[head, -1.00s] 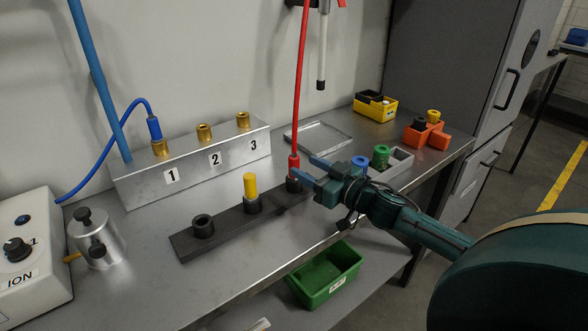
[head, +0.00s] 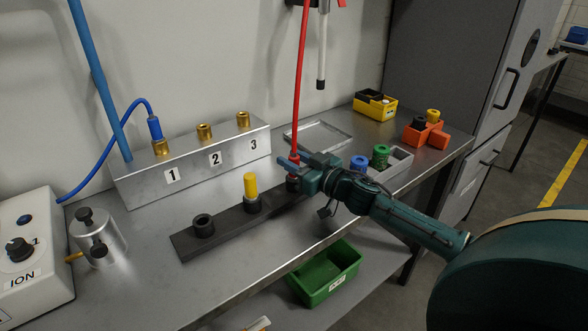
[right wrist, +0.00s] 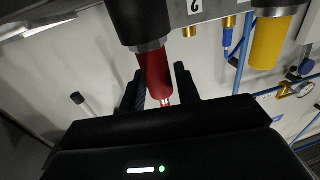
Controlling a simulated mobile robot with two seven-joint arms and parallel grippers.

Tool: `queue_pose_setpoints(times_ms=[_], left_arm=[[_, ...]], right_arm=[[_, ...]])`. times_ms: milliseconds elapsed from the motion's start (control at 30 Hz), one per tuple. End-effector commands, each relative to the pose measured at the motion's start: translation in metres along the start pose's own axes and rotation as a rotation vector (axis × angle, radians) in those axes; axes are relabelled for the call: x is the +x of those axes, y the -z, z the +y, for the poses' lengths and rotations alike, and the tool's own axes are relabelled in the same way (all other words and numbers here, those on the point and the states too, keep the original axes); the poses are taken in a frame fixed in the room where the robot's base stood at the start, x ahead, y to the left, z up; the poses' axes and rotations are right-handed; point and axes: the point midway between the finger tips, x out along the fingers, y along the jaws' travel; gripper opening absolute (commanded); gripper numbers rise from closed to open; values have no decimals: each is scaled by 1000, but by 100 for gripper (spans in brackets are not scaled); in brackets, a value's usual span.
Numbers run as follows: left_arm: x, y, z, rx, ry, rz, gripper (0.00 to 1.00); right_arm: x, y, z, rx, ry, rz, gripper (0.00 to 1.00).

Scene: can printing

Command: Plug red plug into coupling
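The red plug (head: 293,178) with its red hose (head: 299,80) stands upright in the right-hand socket of the dark rack (head: 225,224). In the right wrist view the plug (right wrist: 155,73) lies between my two fingers. My right gripper (head: 291,160) is around it, fingers apart, with a gap visible beside the plug; I see no firm grip. Brass couplings sit on the metal block: coupling 1 (head: 161,148) holds the blue plug (head: 154,128), while coupling 2 (head: 204,131) and coupling 3 (head: 243,119) are empty. My left gripper is not in view.
A yellow plug (head: 250,186) stands in the rack's middle socket; the left socket (head: 203,226) is empty. A metal cylinder (head: 97,238) and white device (head: 28,250) are at left. A shallow tray (head: 318,135) lies behind my gripper. A green bin (head: 326,274) sits below the table edge.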

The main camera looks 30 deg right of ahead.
Motion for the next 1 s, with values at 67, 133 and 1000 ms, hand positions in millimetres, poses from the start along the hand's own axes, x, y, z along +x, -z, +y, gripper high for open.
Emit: queue_pose_setpoints(times_ms=[67, 133, 1000], left_arm=[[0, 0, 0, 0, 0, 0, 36], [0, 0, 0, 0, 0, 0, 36], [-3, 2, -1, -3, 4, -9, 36]], right_arm=[[0, 0, 0, 0, 0, 0, 25], [0, 0, 0, 0, 0, 0, 20], [0, 69, 0, -5, 3, 4, 0]])
